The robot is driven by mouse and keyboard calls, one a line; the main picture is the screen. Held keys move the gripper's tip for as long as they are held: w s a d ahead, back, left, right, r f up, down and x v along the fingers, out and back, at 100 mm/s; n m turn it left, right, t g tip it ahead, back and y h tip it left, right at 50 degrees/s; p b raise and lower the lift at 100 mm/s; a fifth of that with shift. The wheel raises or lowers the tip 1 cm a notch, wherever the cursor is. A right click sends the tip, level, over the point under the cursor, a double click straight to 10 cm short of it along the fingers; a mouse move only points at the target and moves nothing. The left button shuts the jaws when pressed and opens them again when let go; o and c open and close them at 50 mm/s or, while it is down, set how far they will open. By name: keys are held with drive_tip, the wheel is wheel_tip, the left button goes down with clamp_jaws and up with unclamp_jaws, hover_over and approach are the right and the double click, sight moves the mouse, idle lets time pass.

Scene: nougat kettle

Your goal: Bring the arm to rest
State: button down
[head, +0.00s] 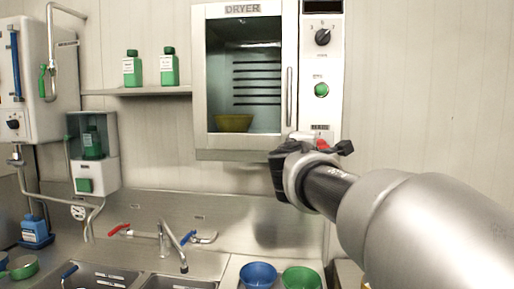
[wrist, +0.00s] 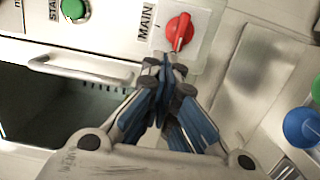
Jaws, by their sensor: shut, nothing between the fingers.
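My gripper (wrist: 163,88) is shut and empty in the wrist view, its blue-padded fingers pressed together. Its tips are close to the red MAIN knob (wrist: 179,32) of the dryer, just below it in the picture; I cannot tell whether they touch. In the head view my arm reaches in from the lower right, and my gripper (head: 302,148) is by the lower right corner of the dryer (head: 200,100). The wrist hides most of the fingers there. A bit of the red knob (head: 322,144) shows beside it.
The dryer's handle (head: 289,95) and green button (head: 321,90) are nearby. A yellow bowl (head: 233,123) sits inside the dryer. Below are a blue bowl (head: 258,275), a green bowl (head: 301,279) and a sink tap (head: 173,245). The wall at right is bare.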

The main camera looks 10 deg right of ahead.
drive_tip(key=s+d+f+m+g, duration=0.35)
drive_tip(key=s+f+m, duration=0.25)
drive_tip(key=s+f, duration=0.6)
drive_tip(key=s+a+f+m+g+y, duration=0.3)
drive_tip(key=s+a+f, duration=0.5)
drive_tip(key=s+f, duration=0.3)
drive_tip(key=s+a+f+m+g+y, duration=0.3)
drive_tip(key=s+a+f+g+y, duration=0.2)
drive_tip(key=s+a+f, duration=0.3)
drive_tip(key=s+f, duration=0.4)
drive_tip(key=shift+s+a+f+y+b, duration=0.25)
drive_tip(key=shift+s+a+y+b, duration=0.05)
drive_tip(key=shift+s+b, duration=0.1)
